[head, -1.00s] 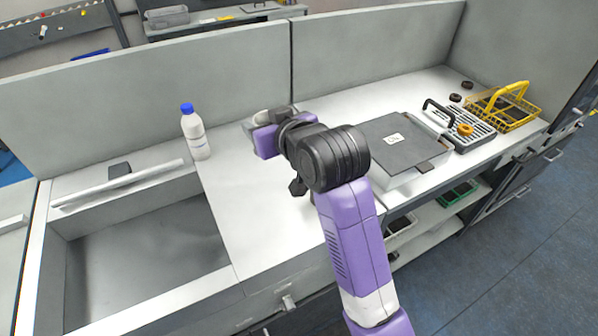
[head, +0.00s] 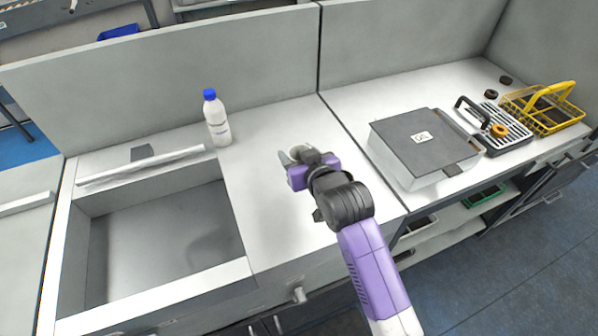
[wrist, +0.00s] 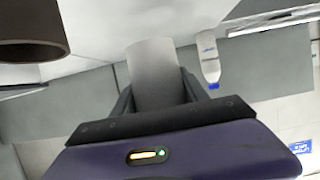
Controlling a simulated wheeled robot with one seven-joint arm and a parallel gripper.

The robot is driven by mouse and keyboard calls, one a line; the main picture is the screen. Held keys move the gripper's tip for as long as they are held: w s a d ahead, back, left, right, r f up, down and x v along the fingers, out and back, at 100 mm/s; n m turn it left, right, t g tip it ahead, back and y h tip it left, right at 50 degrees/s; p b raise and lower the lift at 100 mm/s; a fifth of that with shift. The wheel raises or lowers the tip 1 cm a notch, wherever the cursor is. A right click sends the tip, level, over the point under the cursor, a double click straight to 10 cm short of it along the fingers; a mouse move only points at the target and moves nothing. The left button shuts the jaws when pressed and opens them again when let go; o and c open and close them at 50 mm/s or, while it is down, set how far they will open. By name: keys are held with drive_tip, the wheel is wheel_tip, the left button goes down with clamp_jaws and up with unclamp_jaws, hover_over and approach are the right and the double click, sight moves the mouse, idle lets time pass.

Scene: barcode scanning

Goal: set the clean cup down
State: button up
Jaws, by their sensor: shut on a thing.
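A pale grey cup (wrist: 156,75) is held between the two dark fingers of my gripper (wrist: 158,92) in the wrist view. In the head view my gripper (head: 291,160) is over the white counter (head: 258,213), right of the sink. Only a small light part of the cup (head: 300,151) shows there, because my purple and black wrist hides the rest. I cannot tell whether the cup's base touches the counter.
A white bottle with a blue cap (head: 218,124) stands left of my gripper, beside the sink (head: 160,245). A grey lidded box (head: 425,140) is to the right. A yellow basket (head: 548,112) and a slotted tray (head: 497,130) lie beyond. The counter between bottle and box is otherwise clear.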

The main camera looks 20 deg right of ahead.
drive_tip(key=shift+f, duration=3.8)
drive_tip(key=shift+f, duration=0.3)
drive_tip(key=o, duration=1.4)
drive_tip(key=shift+c, duration=0.2)
drive_tip(key=shift+r, duration=0.1)
drive_tip(key=shift+r+p, duration=0.3)
drive_tip(key=b+v, duration=0.1)
drive_tip(key=v, duration=1.1)
drive_tip(key=shift+s+f, duration=0.1)
